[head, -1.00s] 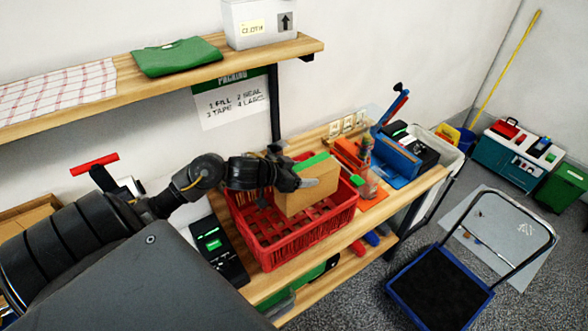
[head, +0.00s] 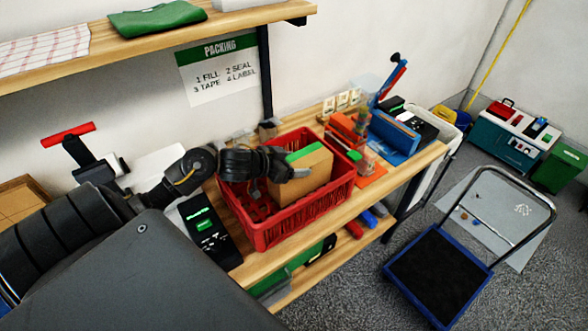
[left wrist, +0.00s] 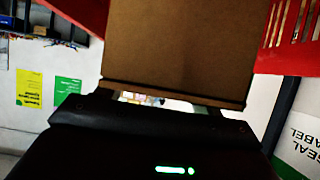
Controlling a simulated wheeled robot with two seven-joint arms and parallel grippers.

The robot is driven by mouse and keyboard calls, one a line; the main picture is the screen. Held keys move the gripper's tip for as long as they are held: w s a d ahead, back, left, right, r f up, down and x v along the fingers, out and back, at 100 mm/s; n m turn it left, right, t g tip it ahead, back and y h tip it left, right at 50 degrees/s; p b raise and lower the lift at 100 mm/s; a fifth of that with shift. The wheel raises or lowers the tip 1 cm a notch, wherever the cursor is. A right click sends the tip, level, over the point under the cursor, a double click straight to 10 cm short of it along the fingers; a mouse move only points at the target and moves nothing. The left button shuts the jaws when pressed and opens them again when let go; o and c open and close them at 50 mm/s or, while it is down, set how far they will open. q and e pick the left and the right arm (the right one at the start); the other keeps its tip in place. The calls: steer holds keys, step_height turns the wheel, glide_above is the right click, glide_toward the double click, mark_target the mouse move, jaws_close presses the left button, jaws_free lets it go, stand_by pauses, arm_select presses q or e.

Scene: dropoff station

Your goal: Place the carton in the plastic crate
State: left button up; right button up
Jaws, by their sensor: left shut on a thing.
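The carton (head: 305,178) is a brown box with a green strip along its top. My left gripper (head: 290,167) is shut on it. In the head view the carton is inside the outline of the red plastic crate (head: 303,222), low between its walls; its underside is hidden, so I cannot tell whether it touches the crate floor. In the left wrist view the carton (left wrist: 185,45) fills the upper middle, with red crate wall (left wrist: 285,35) beside it. My right gripper is not in view.
The crate stands on a wooden bench (head: 330,222). A black device (head: 205,230) is left of it. Orange and blue items (head: 395,132) stand to its right. A shelf (head: 170,50) runs above, and a blue cart (head: 440,275) is on the floor.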

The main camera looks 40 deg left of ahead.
arm_select(q)
step_height(320, 180, down, 3)
steer(key=b, duration=0.3)
steer(key=shift+f, duration=0.15)
steer(key=shift+w, duration=0.1)
steer(key=shift+f, duration=0.5)
steer(key=o, duration=1.3)
steer(key=shift+o, duration=0.2)
steer(key=shift+r, duration=0.1)
